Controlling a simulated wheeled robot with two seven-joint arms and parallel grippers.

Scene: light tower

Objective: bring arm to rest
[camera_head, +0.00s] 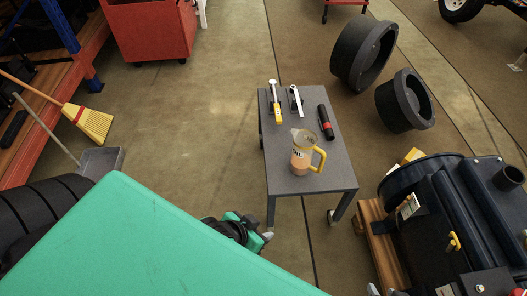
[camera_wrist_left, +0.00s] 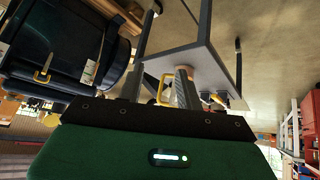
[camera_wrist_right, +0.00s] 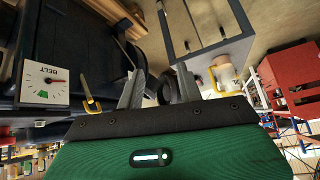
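My left gripper (camera_wrist_left: 161,76) has its two fingers apart and a gap between them. Past its fingers the left wrist view shows the small grey table and part of the pitcher, at a distance. My right gripper (camera_wrist_right: 159,72) also has its fingers apart, with nothing held between them. In the head view a large green surface of my own fills the lower left. A small green and black part (camera_head: 238,230) shows past its edge, left of the table's front leg. My arms are otherwise mostly hidden there.
A grey table (camera_head: 325,178) holds a pitcher (camera_head: 301,158) with a yellow handle, a black cylinder (camera_head: 325,122) and two slim tools. A dark machine (camera_head: 460,215) stands on a wooden pallet at right. A broom (camera_head: 88,122) and dustpan (camera_head: 100,161) are at left. Floor left of the table is clear.

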